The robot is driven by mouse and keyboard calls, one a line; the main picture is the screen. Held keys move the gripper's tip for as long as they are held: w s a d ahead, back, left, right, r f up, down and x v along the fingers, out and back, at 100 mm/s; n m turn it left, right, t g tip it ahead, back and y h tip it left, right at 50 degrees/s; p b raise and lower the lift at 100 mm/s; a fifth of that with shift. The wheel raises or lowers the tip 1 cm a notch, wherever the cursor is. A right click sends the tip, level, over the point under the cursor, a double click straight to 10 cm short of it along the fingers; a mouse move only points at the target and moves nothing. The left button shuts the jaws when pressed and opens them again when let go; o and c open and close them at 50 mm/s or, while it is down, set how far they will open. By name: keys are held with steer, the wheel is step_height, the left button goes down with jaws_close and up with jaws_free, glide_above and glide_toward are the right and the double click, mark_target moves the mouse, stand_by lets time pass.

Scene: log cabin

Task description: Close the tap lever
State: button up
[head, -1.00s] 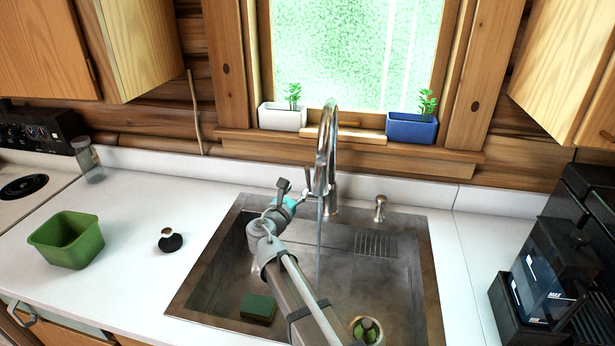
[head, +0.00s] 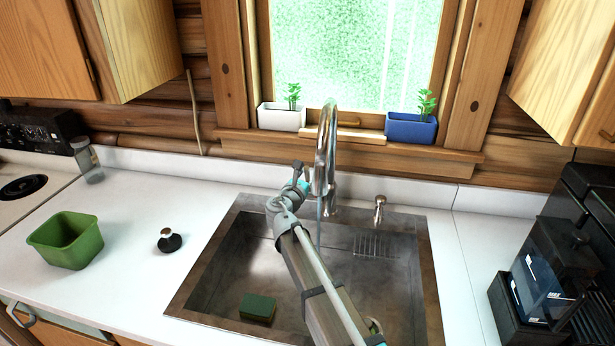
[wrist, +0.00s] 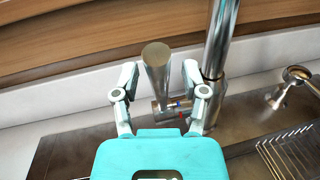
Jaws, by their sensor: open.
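The chrome tap (head: 327,150) stands upright at the back of the sink, and a thin stream of water falls from its spout. In the wrist view, the tap lever (wrist: 156,62) is a metal rod with a round end, angled up from a side joint with red and blue marks. My gripper (wrist: 160,72) is open, with one finger on each side of the lever. The right finger is close to the tap column (wrist: 219,42); whether they touch, I cannot tell. In the head view, my gripper (head: 299,174) is just left of the tap, and the lever is hard to make out.
The sink (head: 235,262) holds a green sponge (head: 257,307). A soap dispenser (head: 379,208) stands right of the tap. A green container (head: 66,240) and a black-based knob-like item (head: 169,240) sit on the left counter. Planters (head: 282,117) line the sill.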

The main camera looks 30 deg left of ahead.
steer(key=shift+c, duration=0.2)
jaws_close()
steer(key=shift+r, duration=0.1)
